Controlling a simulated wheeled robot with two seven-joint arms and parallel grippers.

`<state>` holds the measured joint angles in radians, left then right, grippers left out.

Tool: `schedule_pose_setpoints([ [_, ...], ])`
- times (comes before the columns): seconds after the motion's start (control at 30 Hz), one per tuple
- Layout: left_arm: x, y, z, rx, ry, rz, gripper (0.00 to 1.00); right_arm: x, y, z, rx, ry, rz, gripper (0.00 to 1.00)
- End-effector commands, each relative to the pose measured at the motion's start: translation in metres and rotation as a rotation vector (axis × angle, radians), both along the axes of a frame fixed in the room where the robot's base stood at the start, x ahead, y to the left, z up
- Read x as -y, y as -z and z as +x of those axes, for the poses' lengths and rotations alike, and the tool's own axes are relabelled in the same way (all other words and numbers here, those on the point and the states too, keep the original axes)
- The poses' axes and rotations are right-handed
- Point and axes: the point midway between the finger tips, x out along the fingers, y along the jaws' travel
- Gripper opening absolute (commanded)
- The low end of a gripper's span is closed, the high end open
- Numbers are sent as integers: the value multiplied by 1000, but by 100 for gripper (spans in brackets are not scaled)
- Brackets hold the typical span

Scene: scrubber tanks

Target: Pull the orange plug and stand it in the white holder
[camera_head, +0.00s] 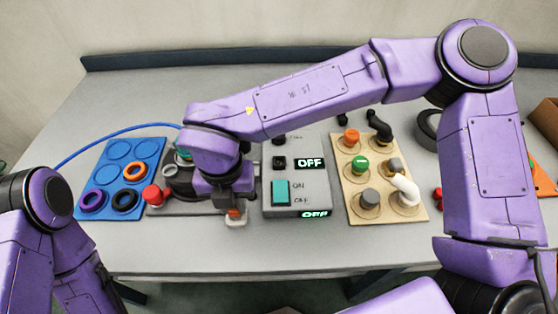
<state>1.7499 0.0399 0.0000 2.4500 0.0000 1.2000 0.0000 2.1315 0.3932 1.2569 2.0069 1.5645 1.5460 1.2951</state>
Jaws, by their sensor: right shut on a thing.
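My right gripper (233,204) is over the right end of the dark grey plate, fingers pointing down, shut on the orange plug (233,212). A white piece, apparently the white holder (236,222), is directly under the plug at the plate's front edge. I cannot tell whether the plug stands in it or is just above it. My left arm enters at the lower left, and its gripper is out of view.
A grey switch box (309,187) with OFF displays stands just right of the gripper. A blue tray (109,166) with rings and a red knob (153,195) lie left. A tan board (394,212) with capped fittings is farther right. The table front is clear.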

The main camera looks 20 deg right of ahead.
Motion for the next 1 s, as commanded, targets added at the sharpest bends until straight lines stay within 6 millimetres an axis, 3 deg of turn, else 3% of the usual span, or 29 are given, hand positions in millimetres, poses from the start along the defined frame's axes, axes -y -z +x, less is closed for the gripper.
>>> schedule_pose_setpoints([
  [1.0,0,0,0,0,0,0,43,-1,7,0,0,-1,0,0],
])
